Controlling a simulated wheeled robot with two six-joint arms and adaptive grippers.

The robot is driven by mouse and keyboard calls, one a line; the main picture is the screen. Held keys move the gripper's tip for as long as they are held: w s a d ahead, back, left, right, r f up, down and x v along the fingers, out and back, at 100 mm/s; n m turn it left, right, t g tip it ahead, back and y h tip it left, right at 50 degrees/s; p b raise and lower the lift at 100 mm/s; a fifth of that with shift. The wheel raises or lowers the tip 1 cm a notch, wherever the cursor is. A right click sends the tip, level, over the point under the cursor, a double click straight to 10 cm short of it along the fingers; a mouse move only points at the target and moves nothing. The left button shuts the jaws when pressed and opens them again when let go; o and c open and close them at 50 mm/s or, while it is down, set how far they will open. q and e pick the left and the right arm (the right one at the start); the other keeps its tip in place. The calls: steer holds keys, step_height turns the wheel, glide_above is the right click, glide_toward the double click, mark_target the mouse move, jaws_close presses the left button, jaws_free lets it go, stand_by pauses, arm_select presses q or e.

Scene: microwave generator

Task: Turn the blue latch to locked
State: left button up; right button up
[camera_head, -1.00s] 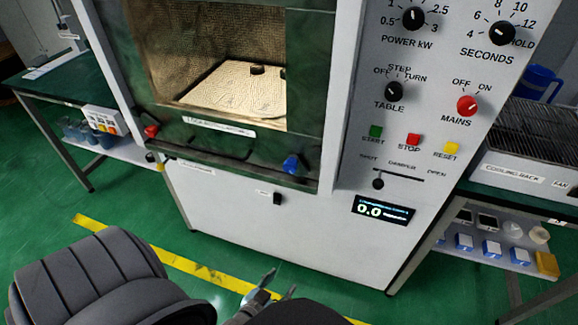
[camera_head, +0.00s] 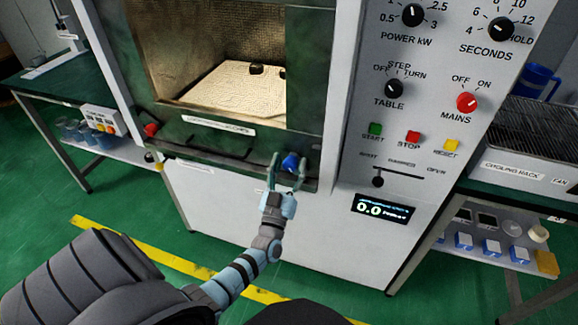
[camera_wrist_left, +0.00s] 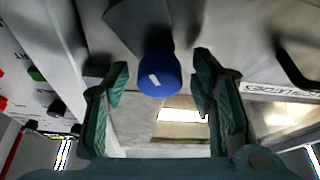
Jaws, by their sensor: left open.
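The blue latch (camera_head: 291,162) is a small blue knob at the lower right of the microwave door (camera_head: 220,138). My left gripper (camera_head: 289,170) is up at the latch, with its fingers on either side of it. In the left wrist view the blue latch (camera_wrist_left: 160,75) sits between the two green finger pads, and the left gripper (camera_wrist_left: 160,100) is open with gaps on both sides. A white mark shows on the latch's face. My right gripper is not in view.
A red latch (camera_head: 151,130) is at the door's lower left. The control panel (camera_head: 425,110) with knobs and buttons is to the right. A slider (camera_head: 378,181) and a display (camera_head: 383,209) sit right of the latch. A cooling rack (camera_head: 530,140) stands far right.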

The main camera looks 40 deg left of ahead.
arm_select(q)
steer(key=c, duration=1.1)
steer(key=shift+c, duration=0.2)
steer(key=shift+n, duration=0.5)
steer(key=n+g+y, duration=0.1)
steer(key=n, duration=0.1)
steer(key=n+g+y+p, duration=0.1)
steer(key=n, duration=0.2)
steer(key=shift+r+p, duration=0.1)
steer(key=shift+p, duration=0.2)
steer(key=n+g+y+p, duration=0.1)
steer(key=n, duration=0.2)
steer(key=n+g+p, duration=0.1)
steer(key=n, duration=0.2)
steer(key=shift+y, duration=0.4)
steer(key=n+g+p, duration=0.1)
steer(key=n, duration=0.2)
steer(key=n+g+p, duration=0.1)
steer(key=n+p, duration=0.1)
steer(key=n, duration=0.1)
steer(key=shift+g+p, duration=0.3)
steer(key=shift+n+g+h+p, duration=0.5)
steer(key=shift+n+p, duration=0.6)
steer(key=shift+n, duration=0.5)
